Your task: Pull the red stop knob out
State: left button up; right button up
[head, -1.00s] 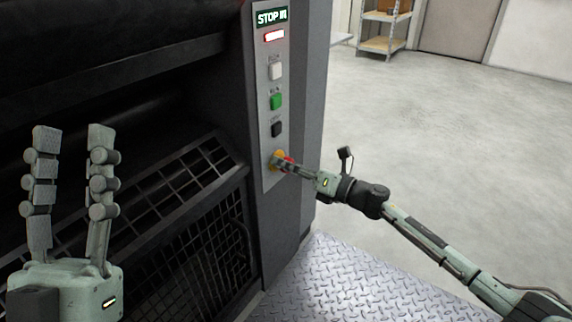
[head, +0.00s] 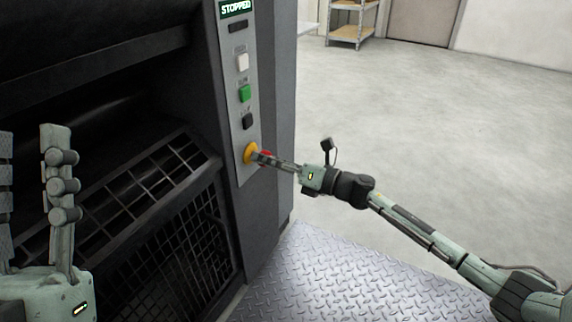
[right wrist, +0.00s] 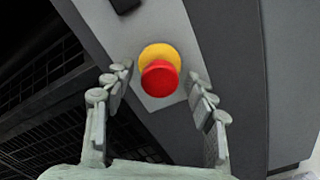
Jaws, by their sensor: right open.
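The red stop knob (right wrist: 160,79) stands in front of its yellow collar (right wrist: 159,54) in the right wrist view. In the head view the knob (head: 266,155) is partly hidden by my right gripper (head: 262,159), and the yellow collar (head: 250,153) shows at the bottom of the button panel (head: 237,100). In the right wrist view my right gripper (right wrist: 158,80) is open, its fingers on either side of the knob with visible gaps. My left gripper (head: 27,135) is open and empty at the left edge, partly cut off.
Above the knob are black (head: 248,121), green (head: 245,93) and white (head: 243,62) buttons. The display (head: 236,8) reads STOPPED. A dark mesh guard (head: 180,240) lies left of the panel. The floor (head: 400,110) to the right is clear.

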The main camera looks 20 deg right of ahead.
jog(key=v, duration=1.1)
jog(key=shift+d, duration=0.1)
